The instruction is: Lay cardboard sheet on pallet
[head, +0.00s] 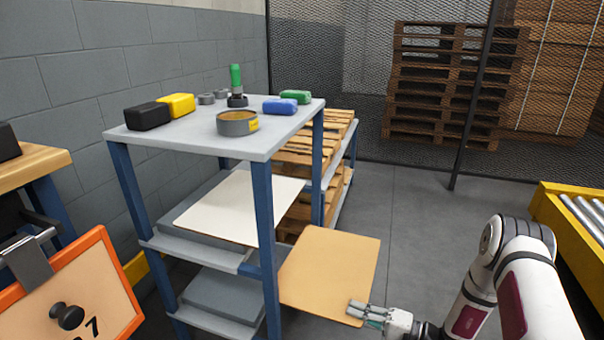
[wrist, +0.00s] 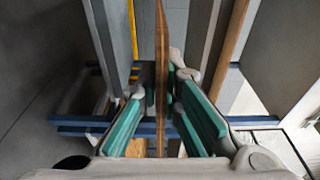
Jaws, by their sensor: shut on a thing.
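A tan cardboard sheet (head: 332,265) is held out in front of the blue-legged rack in the head view, with its face toward the camera. My gripper (head: 362,312) is shut on its lower right corner. In the wrist view the sheet (wrist: 161,45) shows edge-on between the green-padded fingers (wrist: 160,88). Wooden pallets (head: 310,150) lie on a blue frame just behind the rack, partly hidden by the rack and the sheet. The sheet is apart from them. A paler sheet (head: 235,205) lies on the rack's middle shelf.
The rack's grey top (head: 190,140) holds a tape roll (head: 237,122), a green-topped tool (head: 236,80) and several coloured blocks. A yellow roller conveyor (head: 565,215) stands at the right. More pallets (head: 445,80) stand behind a mesh fence. Floor (head: 420,220) between is clear.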

